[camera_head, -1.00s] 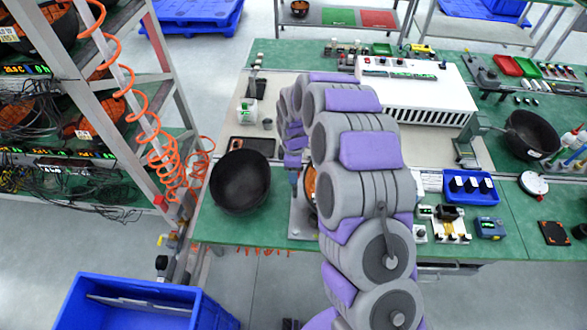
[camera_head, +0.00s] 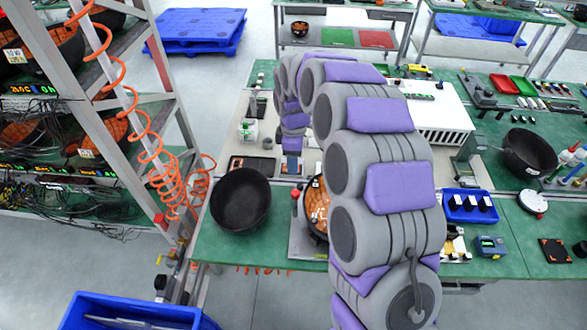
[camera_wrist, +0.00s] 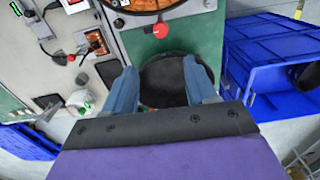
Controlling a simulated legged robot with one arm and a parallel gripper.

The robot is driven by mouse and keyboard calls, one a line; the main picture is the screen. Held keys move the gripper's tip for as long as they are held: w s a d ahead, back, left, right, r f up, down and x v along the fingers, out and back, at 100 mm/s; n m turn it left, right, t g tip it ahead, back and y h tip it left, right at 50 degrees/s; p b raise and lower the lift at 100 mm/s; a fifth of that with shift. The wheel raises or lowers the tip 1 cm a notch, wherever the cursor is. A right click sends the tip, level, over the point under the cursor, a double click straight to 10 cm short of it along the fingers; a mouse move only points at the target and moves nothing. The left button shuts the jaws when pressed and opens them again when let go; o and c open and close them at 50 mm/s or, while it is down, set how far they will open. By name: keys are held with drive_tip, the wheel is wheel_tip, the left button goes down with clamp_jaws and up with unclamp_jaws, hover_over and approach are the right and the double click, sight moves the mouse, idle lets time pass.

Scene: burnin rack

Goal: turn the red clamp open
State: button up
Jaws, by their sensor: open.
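The red clamp knob (camera_head: 296,195) stands at the left of a grey fixture plate (camera_head: 299,245), beside a round dark holder with an orange board (camera_head: 317,205). The holder is partly hidden behind my arm. In the wrist view the red knob (camera_wrist: 161,30) shows at the top, just below the rim of the round holder. My gripper (camera_wrist: 163,84) is open and empty. Its two blue fingers are spread, with the knob beyond them and apart from them. In the head view my gripper (camera_head: 292,146) is small, above and behind the clamp.
An empty black bowl (camera_head: 240,200) sits on the green bench left of the clamp; it lies beyond my fingers in the wrist view (camera_wrist: 165,80). A rack with orange coiled hoses stands at the left. A blue crate (camera_head: 130,312) is on the floor.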

drive_tip(key=shift+r, duration=1.05)
